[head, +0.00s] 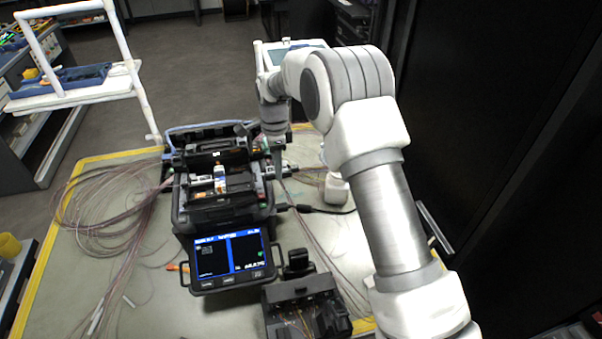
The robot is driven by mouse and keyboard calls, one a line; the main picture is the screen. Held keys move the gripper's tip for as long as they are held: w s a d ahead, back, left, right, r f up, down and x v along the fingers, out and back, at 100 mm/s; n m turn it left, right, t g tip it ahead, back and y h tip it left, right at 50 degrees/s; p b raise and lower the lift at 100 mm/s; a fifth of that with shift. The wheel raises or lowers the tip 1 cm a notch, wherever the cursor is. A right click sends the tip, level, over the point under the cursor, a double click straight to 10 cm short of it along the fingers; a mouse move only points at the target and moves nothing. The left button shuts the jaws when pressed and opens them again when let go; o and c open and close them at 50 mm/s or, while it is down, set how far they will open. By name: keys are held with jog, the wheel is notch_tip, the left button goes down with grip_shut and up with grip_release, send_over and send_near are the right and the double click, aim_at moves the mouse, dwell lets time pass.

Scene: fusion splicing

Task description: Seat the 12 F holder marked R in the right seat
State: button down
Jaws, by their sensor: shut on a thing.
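The fusion splicer (222,212) stands on the table with its lid open and its lit screen (231,259) facing me. My gripper (277,157) points down at the splicer's right side, close to its body. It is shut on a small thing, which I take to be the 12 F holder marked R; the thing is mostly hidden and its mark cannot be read. The right seat is hard to make out beside my gripper, so I cannot tell whether the holder touches it. A light and orange part shows in the middle of the splicer.
Loose fibre coils (105,215) spread over the table (140,285) on the left, and more fibres run down its right side. A black device (305,308) stands at the front. A white rack (75,90) with a blue tray stands back left.

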jog(key=w+a+r+p, duration=0.25)
jog(key=a+p, duration=0.25)
jog(key=a, duration=0.6)
jog(key=b, duration=0.1)
send_over(238, 179)
jog(key=shift+w+f, duration=0.1)
jog(key=shift+f, duration=1.6)
jog(key=shift+f+b, duration=1.1)
jog(key=shift+f, duration=0.3)
jog(key=shift+f+b, duration=0.2)
jog(key=shift+b, duration=0.4)
jog(key=shift+c, duration=1.6)
grip_release()
notch_tip(238, 179, up, 17)
jog(key=shift+r, duration=0.2)
